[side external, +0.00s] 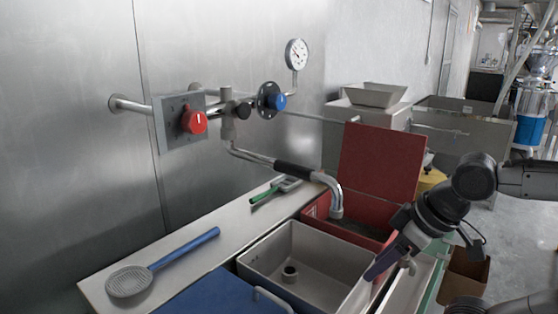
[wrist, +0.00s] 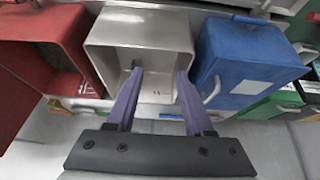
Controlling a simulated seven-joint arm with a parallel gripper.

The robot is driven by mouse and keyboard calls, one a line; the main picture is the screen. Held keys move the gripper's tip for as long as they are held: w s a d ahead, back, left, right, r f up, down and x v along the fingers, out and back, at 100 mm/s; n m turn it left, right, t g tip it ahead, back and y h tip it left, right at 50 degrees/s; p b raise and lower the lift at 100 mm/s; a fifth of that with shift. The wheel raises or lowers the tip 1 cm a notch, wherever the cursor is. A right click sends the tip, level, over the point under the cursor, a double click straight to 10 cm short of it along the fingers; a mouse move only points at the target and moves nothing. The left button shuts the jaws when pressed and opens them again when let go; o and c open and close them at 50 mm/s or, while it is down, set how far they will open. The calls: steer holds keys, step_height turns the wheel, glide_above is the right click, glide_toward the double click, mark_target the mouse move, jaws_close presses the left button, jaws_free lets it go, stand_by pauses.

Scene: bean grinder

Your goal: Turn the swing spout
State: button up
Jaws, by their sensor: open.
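The swing spout (side external: 265,160) is a silver pipe that runs out from the wall pipework to the right. It has a black sleeve (side external: 292,170) and a downturned outlet (side external: 337,205) above the red box and the sink's back corner. My gripper (side external: 372,272) is right of and below the outlet, apart from it, pointing down-left near the sink's right edge. In the wrist view my gripper (wrist: 158,73) is open, with two purple fingers spread and nothing between them. The spout does not show in the wrist view.
A grey sink (side external: 262,262) lies below the spout, with a red open-lidded box (side external: 380,165) behind and a blue box (side external: 215,295) in front. A red knob (side external: 194,121), blue knob (side external: 279,101) and gauge (side external: 296,54) are on the wall. A strainer (side external: 130,282) lies on the ledge.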

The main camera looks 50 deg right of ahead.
steer(key=shift+o, duration=0.3)
steer(key=shift+s+f, duration=0.1)
steer(key=shift+s, duration=0.05)
step_height(320, 180, up, 25)
steer(key=g+h, duration=0.1)
steer(key=h, duration=0.1)
glide_above(294, 165)
steer(key=s+a, duration=0.3)
steer(key=s, duration=0.3)
steer(key=x, duration=1.4)
steer(key=shift+w+d, duration=0.15)
jaws_close()
